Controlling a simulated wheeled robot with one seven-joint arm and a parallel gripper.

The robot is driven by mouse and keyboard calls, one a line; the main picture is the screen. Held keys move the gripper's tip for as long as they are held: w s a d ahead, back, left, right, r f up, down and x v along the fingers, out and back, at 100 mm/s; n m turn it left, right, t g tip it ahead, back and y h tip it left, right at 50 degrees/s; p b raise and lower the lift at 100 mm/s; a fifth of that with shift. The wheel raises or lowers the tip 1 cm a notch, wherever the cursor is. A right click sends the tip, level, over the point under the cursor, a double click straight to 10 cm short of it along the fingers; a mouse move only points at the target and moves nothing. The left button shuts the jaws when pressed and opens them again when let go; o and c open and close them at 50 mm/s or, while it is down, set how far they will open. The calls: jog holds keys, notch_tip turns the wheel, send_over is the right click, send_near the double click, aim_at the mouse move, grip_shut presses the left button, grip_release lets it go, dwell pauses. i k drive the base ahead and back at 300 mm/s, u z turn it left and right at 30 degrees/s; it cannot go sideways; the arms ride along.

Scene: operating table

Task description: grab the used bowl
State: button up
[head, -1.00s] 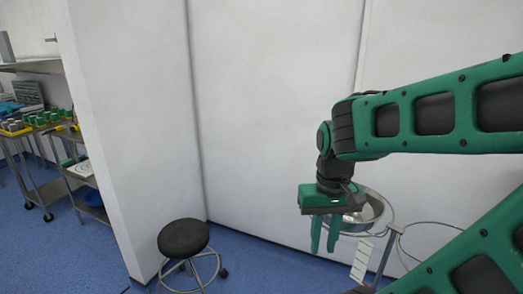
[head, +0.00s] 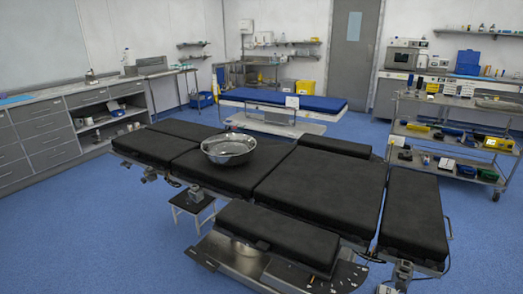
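A round shiny metal bowl (head: 229,157) sits on the black padded operating table (head: 320,190), on the padding left of the middle. Its wide rim faces up; what is inside cannot be made out clearly. My gripper and arm are not in view now.
A blue-topped stretcher (head: 290,99) stands behind the table. A steel cart with several trays and tools (head: 455,150) is at the right. A grey cabinet counter (head: 60,120) runs along the left wall. A small step stool (head: 193,205) is beside the table. Blue floor (head: 60,235) is open at front left.

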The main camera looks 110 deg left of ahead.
aim_at(228, 149)
jog(key=u, duration=0.95)
jog(key=i, duration=0.1)
jog(key=u, duration=2.85)
jog(key=i, duration=0.6)
jog(key=z, duration=0.15)
jog(key=k, duration=0.6)
jog(key=u, duration=0.15)
